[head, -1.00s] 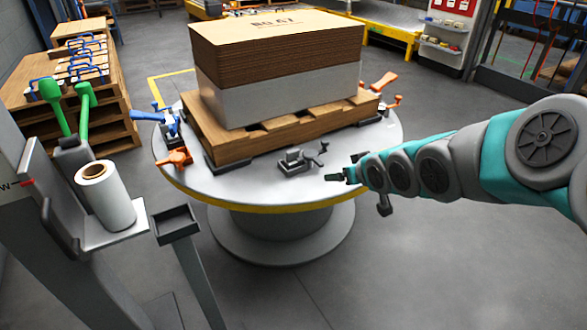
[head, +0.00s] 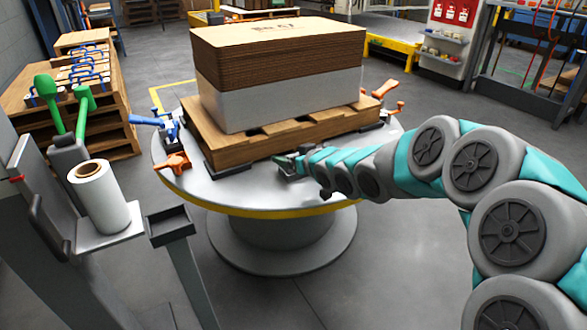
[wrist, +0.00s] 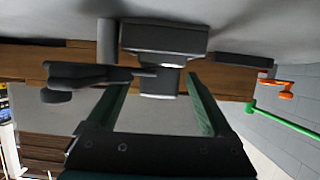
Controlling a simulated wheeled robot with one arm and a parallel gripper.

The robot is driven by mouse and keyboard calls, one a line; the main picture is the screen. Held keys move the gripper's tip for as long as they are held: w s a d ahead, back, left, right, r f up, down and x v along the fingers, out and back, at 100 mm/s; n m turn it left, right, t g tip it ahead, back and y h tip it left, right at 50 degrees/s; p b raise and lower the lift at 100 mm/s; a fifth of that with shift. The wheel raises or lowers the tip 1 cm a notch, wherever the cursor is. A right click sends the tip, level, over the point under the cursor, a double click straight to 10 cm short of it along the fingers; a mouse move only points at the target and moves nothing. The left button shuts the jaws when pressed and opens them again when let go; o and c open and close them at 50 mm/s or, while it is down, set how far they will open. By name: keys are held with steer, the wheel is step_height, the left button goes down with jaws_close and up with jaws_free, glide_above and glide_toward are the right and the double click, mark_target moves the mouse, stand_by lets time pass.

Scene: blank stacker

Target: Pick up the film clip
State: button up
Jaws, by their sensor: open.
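The dark grey clamp that I take for the film clip (head: 286,172) is on the front of the round turntable (head: 235,195), largely hidden by my gripper in the head view. In the wrist view its block-like body (wrist: 165,38) lies just past the fingertips, with a short post between them and a dark lever reaching left across the left finger. My gripper (wrist: 160,85) is open, its two green-edged fingers on either side of the post. In the head view my gripper (head: 297,158) is right at the clamp. I cannot tell whether the fingers touch it.
A wooden pallet (head: 235,148) with a tall carton stack (head: 280,75) stands close behind the clamp. Orange clamps (head: 175,163) and a blue one (head: 165,124) sit around the turntable rim. A white film roll (head: 103,195) stands on a stand at left.

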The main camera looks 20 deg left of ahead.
steer(key=shift+x, duration=0.9)
steer(key=shift+f, duration=0.1)
jaws_close()
